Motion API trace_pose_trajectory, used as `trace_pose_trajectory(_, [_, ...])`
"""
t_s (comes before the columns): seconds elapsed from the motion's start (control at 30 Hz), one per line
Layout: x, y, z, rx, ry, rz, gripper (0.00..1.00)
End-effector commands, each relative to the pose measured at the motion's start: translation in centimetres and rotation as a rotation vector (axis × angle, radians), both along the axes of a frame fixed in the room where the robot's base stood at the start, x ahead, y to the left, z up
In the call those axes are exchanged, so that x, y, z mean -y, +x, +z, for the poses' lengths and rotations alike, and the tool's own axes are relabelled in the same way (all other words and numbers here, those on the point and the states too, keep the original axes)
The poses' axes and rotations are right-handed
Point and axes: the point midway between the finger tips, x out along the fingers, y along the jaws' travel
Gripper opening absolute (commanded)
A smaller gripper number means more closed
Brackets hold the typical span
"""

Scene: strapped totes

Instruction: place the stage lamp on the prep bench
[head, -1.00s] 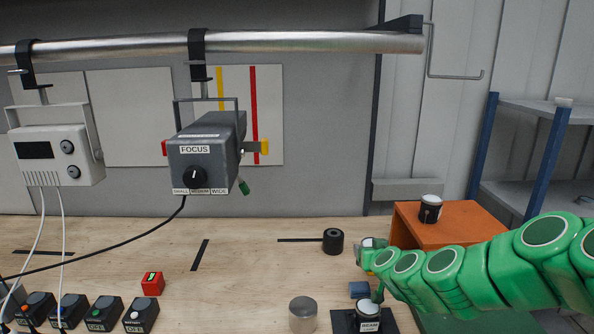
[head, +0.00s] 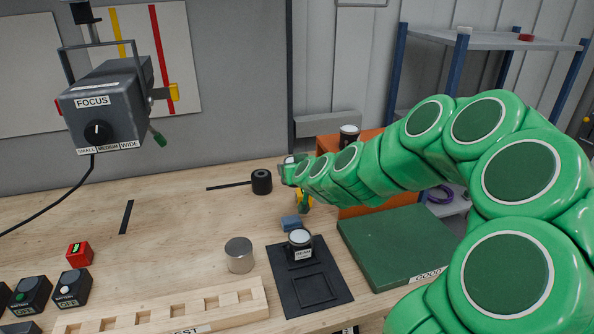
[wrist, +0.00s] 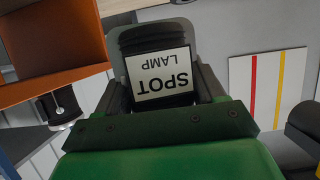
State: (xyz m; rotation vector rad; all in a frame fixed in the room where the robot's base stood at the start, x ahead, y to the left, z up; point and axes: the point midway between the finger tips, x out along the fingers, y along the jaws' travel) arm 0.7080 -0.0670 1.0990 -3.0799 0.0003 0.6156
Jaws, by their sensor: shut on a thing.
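My gripper (wrist: 160,92) is shut on a dark block-shaped lamp (wrist: 155,38) with a white label reading "SPOT LAMP", upside down in the wrist view. One finger shows on each side of it. In the head view my green arm reaches left over the wooden bench (head: 180,215), and its end hides most of the held lamp. A grey lamp housing (head: 105,95) marked "FOCUS" hangs at upper left, apart from my gripper.
On the bench are a metal cylinder (head: 239,255), a black tray (head: 325,287) with a "BEAM" piece (head: 300,244), a black roller (head: 261,182), a blue block (head: 291,223) and a green board (head: 395,248). An orange box (head: 350,141) stands behind my arm. Bare wood lies left of the cylinder.

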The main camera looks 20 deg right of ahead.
Motion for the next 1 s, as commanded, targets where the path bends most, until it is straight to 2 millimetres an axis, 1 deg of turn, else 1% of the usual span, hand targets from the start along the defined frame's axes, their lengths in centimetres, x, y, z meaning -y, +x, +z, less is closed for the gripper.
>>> trace_pose_trajectory(0.17, [-0.5, 2.0, -0.3, 0.002, -0.002, 0.003, 0.23])
trace_pose_trajectory(0.27, [-1.1, 3.6, -0.5, 0.001, -0.003, 0.007, 0.23])
trace_pose_trajectory(0.33, [-1.9, 4.9, -0.9, -0.002, -0.002, 0.013, 0.23])
trace_pose_trajectory(0.43, [-3.1, 7.1, -0.8, 0.003, -0.004, 0.020, 0.23])
trace_pose_trajectory(0.57, [-5.2, 9.7, -0.9, 0.004, -0.005, 0.035, 0.23])
trace_pose_trajectory(0.77, [-9.9, 13.6, -0.5, 0.004, -0.005, 0.072, 0.23])
trace_pose_trajectory(0.83, [-12.0, 14.8, -0.6, 0.003, -0.006, 0.090, 0.23])
trace_pose_trajectory(0.9, [-14.0, 16.0, -0.1, 0.007, -0.005, 0.105, 0.23])
trace_pose_trajectory(1.0, [-16.6, 17.0, -0.1, 0.002, -0.003, 0.127, 0.23])
